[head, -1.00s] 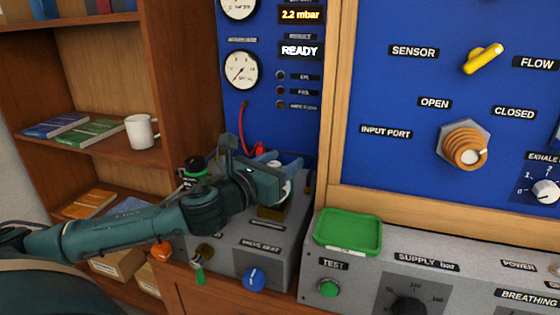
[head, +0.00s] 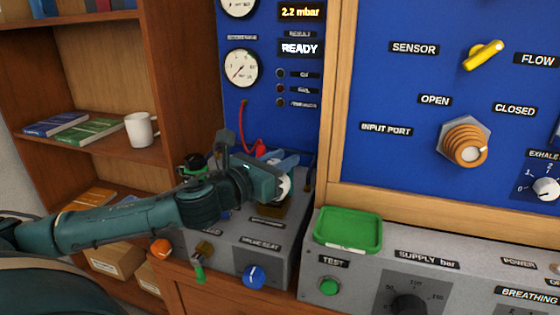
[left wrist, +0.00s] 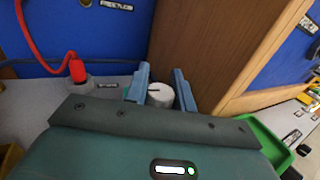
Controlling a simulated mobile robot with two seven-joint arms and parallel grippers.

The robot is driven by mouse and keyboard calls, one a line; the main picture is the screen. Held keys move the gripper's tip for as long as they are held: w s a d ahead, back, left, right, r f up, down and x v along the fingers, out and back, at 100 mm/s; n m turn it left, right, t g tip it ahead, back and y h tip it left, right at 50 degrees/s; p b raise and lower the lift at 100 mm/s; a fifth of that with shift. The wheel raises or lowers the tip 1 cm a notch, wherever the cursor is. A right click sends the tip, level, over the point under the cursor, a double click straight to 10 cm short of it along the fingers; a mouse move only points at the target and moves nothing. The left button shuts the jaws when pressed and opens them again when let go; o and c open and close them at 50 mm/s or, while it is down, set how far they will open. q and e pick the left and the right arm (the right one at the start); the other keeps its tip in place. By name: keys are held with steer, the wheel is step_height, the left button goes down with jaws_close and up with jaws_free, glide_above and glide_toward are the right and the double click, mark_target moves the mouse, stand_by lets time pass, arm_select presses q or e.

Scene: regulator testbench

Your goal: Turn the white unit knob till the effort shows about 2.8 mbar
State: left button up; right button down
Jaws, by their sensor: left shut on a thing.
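The white knob (left wrist: 160,95) sits between the two blue fingers of my left gripper (left wrist: 161,88) in the left wrist view, with a dark line on its top. In the head view my left gripper (head: 282,172) is shut on this knob (head: 284,188), which is partly hidden by the fingers. The effort display (head: 300,12) at the top of the blue panel reads about 2.2 mbar. A display below it (head: 300,48) reads READY. My right gripper is not in view.
A green tray (head: 348,247) lies on the grey console to the right. A red hose (left wrist: 35,45) runs close to the left. A wooden post (left wrist: 200,40) stands behind the knob.

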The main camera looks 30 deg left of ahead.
arm_select(q)
steer(key=m+g+h+b, duration=0.1)
steer(key=h, duration=0.1)
steer(key=m+g+h, duration=0.1)
steer(key=m+h, duration=0.1)
steer(key=m+h+b, duration=0.1)
steer(key=h, duration=0.2)
steer(key=shift+s+d+f+m+g+b, duration=0.15)
steer(key=shift+d+m+g+b, duration=0.1)
steer(key=shift+m+g+b, duration=0.15)
steer(key=shift+d+m+g+h+b, duration=0.15)
steer(key=shift+m+g+h+b, duration=0.2)
steer(key=shift+m+g+h, duration=0.55)
steer(key=shift+s+d+m+g+h+b, duration=0.1)
steer(key=shift+m+g+h+b, duration=0.15)
steer(key=shift+m+g+h, duration=0.5)
steer(key=shift+s+d+m+g+h+b, duration=0.1)
steer(key=shift+m+g+h+b, duration=0.15)
steer(key=shift+m+g+h, duration=0.5)
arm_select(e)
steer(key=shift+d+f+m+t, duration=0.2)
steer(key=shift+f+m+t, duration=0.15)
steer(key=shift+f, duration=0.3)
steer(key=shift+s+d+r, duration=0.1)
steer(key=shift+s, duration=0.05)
arm_select(q)
steer(key=shift+r, duration=0.2)
steer(key=o, duration=1)
steer(key=shift+r, duration=0.1)
